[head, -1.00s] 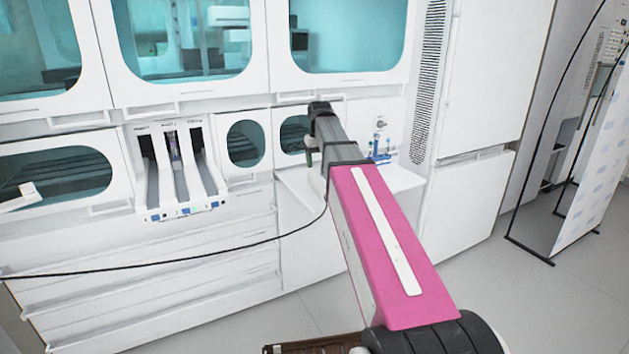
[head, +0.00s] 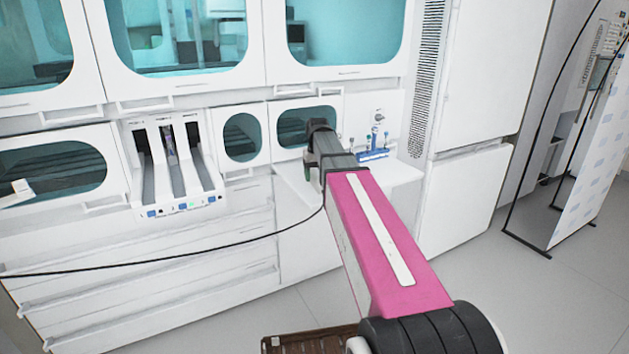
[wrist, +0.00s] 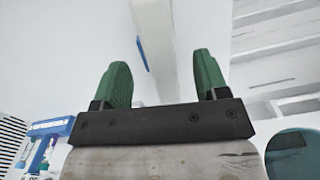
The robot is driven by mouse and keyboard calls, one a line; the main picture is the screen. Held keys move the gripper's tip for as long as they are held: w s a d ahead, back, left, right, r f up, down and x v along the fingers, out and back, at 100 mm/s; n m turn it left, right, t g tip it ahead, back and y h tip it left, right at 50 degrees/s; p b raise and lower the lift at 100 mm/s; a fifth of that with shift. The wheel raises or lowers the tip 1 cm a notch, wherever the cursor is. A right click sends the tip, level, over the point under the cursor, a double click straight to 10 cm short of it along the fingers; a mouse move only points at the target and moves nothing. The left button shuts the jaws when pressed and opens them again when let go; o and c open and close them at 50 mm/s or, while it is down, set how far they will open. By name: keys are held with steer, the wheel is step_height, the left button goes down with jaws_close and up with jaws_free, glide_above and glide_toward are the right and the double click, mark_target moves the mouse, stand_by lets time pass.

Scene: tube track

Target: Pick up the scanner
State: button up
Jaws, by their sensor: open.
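My gripper (head: 309,172) hangs at the end of my arm over the small white counter, beside the wall with the round and oval windows. In the wrist view my gripper (wrist: 160,58) has its two green fingers spread apart, with nothing held between them. Beyond them runs a pale strip (wrist: 155,40) with a narrow blue part (wrist: 142,54) on its left side; I cannot tell what this is. I cannot make out the scanner surely in either view; my arm and wrist hide part of the counter.
A blue rack (head: 373,155) with small upright items stands on the counter (head: 400,176), right of my gripper; it also shows in the wrist view (wrist: 52,127). A grey-and-white slotted unit (head: 178,170) stands left. A black cable (head: 200,257) crosses the front.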

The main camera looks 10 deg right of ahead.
steer(key=shift+f, duration=1.25)
steer(key=c, duration=1.2)
steer(key=shift+r, duration=0.1)
steer(key=shift+r, duration=0.55)
step_height(320, 180, up, 2)
steer(key=shift+r, duration=0.15)
steer(key=s+a+r, duration=0.3)
steer(key=a+r, duration=0.1)
steer(key=r, duration=0.2)
steer(key=s+a+r, duration=0.3)
steer(key=a+r, duration=0.2)
steer(key=r, duration=0.2)
steer(key=shift+s+a+r, duration=0.2)
steer(key=shift+s+a, duration=0.1)
